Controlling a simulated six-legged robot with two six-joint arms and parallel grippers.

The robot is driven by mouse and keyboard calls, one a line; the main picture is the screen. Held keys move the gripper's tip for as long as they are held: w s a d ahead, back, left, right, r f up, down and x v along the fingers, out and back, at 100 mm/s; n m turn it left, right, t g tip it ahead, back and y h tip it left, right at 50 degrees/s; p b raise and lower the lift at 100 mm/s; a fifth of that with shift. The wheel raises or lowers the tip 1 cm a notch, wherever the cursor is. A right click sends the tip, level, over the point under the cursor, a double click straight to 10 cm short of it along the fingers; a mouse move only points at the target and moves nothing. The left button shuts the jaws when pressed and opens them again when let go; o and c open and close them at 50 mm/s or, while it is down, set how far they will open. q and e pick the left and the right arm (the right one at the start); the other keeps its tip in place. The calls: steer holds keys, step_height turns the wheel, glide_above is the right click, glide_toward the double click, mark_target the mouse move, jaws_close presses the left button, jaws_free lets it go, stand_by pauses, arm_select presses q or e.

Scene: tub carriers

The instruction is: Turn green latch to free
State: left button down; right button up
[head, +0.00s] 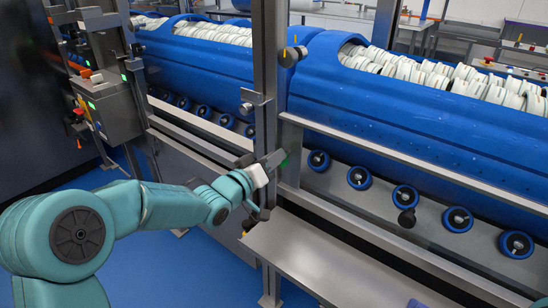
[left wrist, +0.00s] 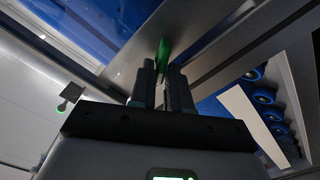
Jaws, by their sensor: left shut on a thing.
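The green latch (head: 284,160) is on the grey metal frame in front of the blue tubs, just beyond my left fingertips in the head view. In the left wrist view the green latch (left wrist: 163,54) stands up between the dark fingers. My left gripper (head: 272,165) reaches in from the left and is shut on the latch; its fingers also show in the left wrist view (left wrist: 161,80). The fingers hide the latch's lower part, and I cannot tell its exact angle.
Long blue tubs (head: 400,110) filled with white ring-like pieces lie behind the frame. A steel post (head: 265,60) rises close to my left gripper. Blue rollers (head: 405,196) line the lower rail. A flat metal shelf (head: 330,262) is below. A control box (head: 110,105) stands left.

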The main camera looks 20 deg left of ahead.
arm_select(q)
steer(key=n+p, duration=0.1)
steer(key=n, duration=0.2)
steer(key=n+p, duration=0.1)
steer(key=n, duration=0.3)
steer(key=f+n+p, duration=0.1)
steer(key=n, duration=0.3)
steer(key=shift+w+a, duration=0.1)
steer(key=shift+a, duration=0.15)
stand_by(0.4)
steer(key=c, duration=1.1)
jaws_free()
steer(key=v, duration=1.6)
steer(key=shift+s+r, duration=0.1)
steer(key=shift+s, duration=0.15)
